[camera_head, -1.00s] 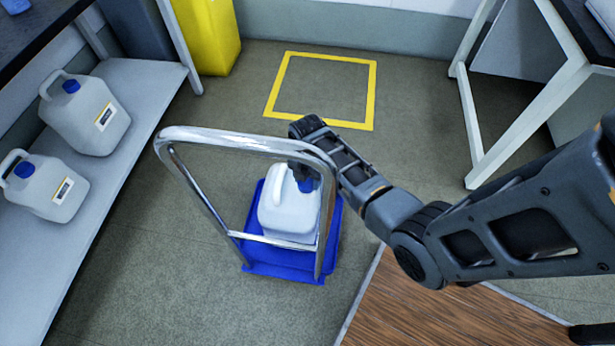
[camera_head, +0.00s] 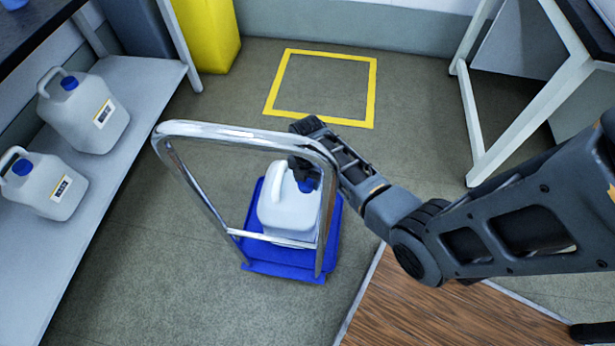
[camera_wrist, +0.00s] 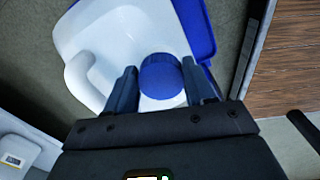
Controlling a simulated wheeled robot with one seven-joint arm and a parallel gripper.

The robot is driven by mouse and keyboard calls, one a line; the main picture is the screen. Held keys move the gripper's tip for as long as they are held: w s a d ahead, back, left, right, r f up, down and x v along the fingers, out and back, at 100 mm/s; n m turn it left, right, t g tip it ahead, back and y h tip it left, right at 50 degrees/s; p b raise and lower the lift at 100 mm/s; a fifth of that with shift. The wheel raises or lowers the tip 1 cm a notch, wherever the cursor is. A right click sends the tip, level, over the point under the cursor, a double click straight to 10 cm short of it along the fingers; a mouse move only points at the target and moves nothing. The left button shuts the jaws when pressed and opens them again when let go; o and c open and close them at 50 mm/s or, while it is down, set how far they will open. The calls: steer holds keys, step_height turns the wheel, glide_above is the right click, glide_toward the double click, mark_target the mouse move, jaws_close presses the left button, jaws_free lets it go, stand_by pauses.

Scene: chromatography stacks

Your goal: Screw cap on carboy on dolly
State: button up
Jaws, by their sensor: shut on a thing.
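A white carboy (camera_head: 284,213) with a side handle stands upright on a blue dolly (camera_head: 262,268) that has a bent chrome push handle (camera_head: 232,129). In the wrist view, the blue cap (camera_wrist: 161,76) sits at the mouth of the carboy (camera_wrist: 100,40), between the two fingers of my gripper (camera_wrist: 158,88). My gripper also shows in the head view (camera_head: 304,172), shut on the cap from above. The chrome handle and my arm partly hide the cap in the head view. I cannot tell how far the thread is engaged.
Two capped carboys (camera_head: 84,113) (camera_head: 45,186) stand on a grey shelf (camera_head: 134,105) at left. A yellow bin (camera_head: 208,35) is behind. A yellow floor square (camera_head: 322,88) is empty. A white-legged bench (camera_head: 478,125) stands at right. The chrome handle rises close to my gripper.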

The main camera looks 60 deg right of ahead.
steer(key=shift+f, duration=0.15)
steer(key=o, duration=1.1)
steer(key=shift+c, duration=0.5)
steer(key=c, duration=1.1)
steer(key=shift+o, duration=0.2)
steer(key=shift+a+m+p, duration=0.1)
steer(key=shift+m+p, duration=0.3)
steer(key=shift+m, duration=0.5)
steer(key=m+p, duration=0.1)
steer(key=m, duration=0.3)
steer(key=shift+s+m, duration=0.15)
steer(key=shift+m, duration=0.25)
steer(key=m+p, duration=0.1)
steer(key=m, duration=0.2)
steer(key=shift+s+a+m, duration=0.1)
steer(key=shift+m, duration=0.2)
steer(key=m, duration=0.3)
steer(key=shift+m+p, duration=0.3)
steer(key=shift+p, duration=0.05)
